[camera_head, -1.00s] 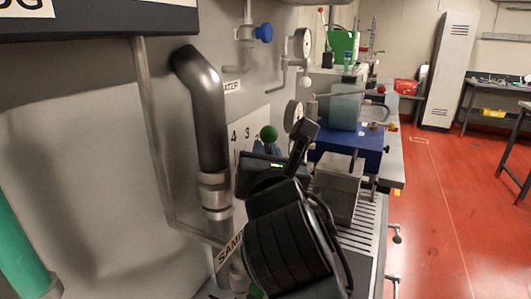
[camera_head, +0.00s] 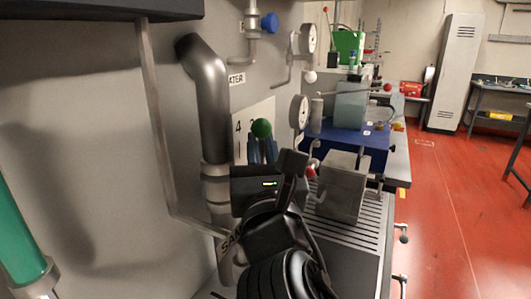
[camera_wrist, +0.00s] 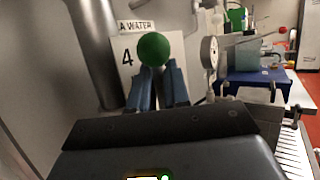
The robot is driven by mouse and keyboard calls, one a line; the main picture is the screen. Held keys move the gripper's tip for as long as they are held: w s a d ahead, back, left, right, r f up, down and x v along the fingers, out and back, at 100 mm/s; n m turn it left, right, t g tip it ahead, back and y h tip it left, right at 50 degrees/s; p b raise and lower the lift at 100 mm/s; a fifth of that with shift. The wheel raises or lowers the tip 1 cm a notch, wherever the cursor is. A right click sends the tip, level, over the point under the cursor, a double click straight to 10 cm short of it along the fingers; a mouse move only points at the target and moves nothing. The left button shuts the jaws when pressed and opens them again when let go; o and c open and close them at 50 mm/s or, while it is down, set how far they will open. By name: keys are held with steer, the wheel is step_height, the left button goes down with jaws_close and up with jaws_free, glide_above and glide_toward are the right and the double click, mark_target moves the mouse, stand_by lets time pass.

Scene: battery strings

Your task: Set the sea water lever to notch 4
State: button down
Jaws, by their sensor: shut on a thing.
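The sea water lever's green ball knob (camera_head: 262,128) stands in front of a white notch plate (camera_head: 240,130) on the grey wall. In the wrist view the knob (camera_wrist: 154,49) shows just right of the printed 4 on the plate (camera_wrist: 127,65). The blue fingers of my gripper (camera_head: 262,143) are shut on the lever just below the knob. In the wrist view the gripper (camera_wrist: 158,72) has one finger on each side. The lever's shaft and the other numbers are hidden behind the knob and my gripper.
A thick grey pipe (camera_head: 208,100) runs down the wall left of the plate. A round gauge (camera_head: 299,112) is right of the knob. A metal box (camera_head: 342,188) stands on the slatted bench. The red floor (camera_head: 450,220) at right is clear.

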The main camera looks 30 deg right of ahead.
steer(key=c, duration=1.5)
jaws_free()
steer(key=shift+o, duration=0.2)
steer(key=b+v, duration=0.1)
steer(key=v, duration=0.7)
steer(key=shift+b, duration=0.35)
steer(key=shift+f, duration=0.15)
